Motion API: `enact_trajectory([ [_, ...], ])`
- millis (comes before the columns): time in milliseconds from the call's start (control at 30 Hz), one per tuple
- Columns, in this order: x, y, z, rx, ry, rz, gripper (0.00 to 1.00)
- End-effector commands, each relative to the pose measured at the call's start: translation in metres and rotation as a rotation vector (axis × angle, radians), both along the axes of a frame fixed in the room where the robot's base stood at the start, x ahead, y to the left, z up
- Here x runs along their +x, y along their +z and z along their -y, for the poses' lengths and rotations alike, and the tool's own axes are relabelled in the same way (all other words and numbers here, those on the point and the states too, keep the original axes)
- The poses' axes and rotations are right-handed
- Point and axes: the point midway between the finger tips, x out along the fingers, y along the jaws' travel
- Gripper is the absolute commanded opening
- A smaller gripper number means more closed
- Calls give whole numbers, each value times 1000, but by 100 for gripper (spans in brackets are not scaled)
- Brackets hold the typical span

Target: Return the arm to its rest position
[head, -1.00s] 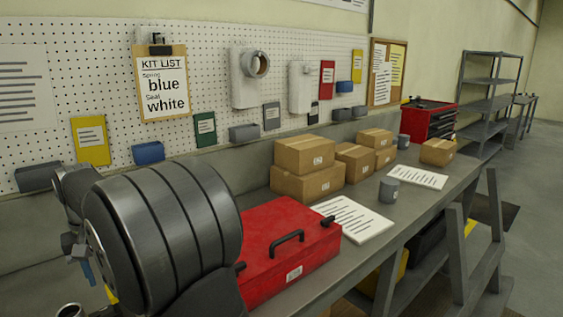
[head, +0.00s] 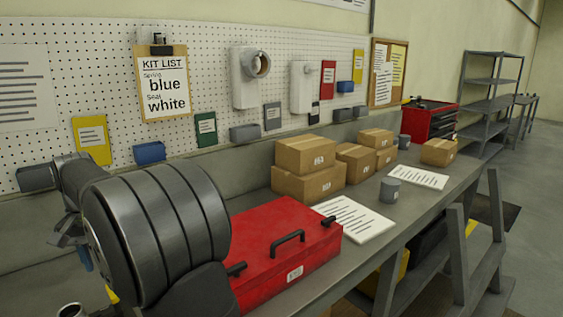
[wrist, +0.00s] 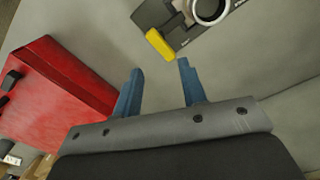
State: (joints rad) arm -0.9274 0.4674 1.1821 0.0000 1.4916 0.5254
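My gripper shows in the wrist view (wrist: 160,68) with its two blue fingers well apart and nothing between them. In the head view my own arm fills the lower left, and only a bit of a blue finger (head: 85,258) shows past it. Ahead of the fingertips in the wrist view is a dark plate (wrist: 152,14) with a round metal ring (wrist: 225,12) and a yellow block (wrist: 159,44). The ring's rim (head: 70,311) peeks in at the bottom left of the head view; the rest of the plate is hidden there.
A red toolbox (head: 285,250) stands on the grey bench (head: 400,222) close to my arm; it is also left in the wrist view (wrist: 60,90). Cardboard boxes (head: 310,184), paper sheets and a grey cup (head: 389,189) lie beyond. A pegboard (head: 210,70) with a kit list (head: 164,85) stands behind.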

Motion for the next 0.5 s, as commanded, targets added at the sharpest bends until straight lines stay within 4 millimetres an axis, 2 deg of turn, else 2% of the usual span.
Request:
enact_trajectory([
  [33,1,-11,0,-4,-37,-3,38],
  [200,3,-44,-2,-3,-176,-2,38],
  [500,4,-85,-2,-3,-350,-2,38],
])
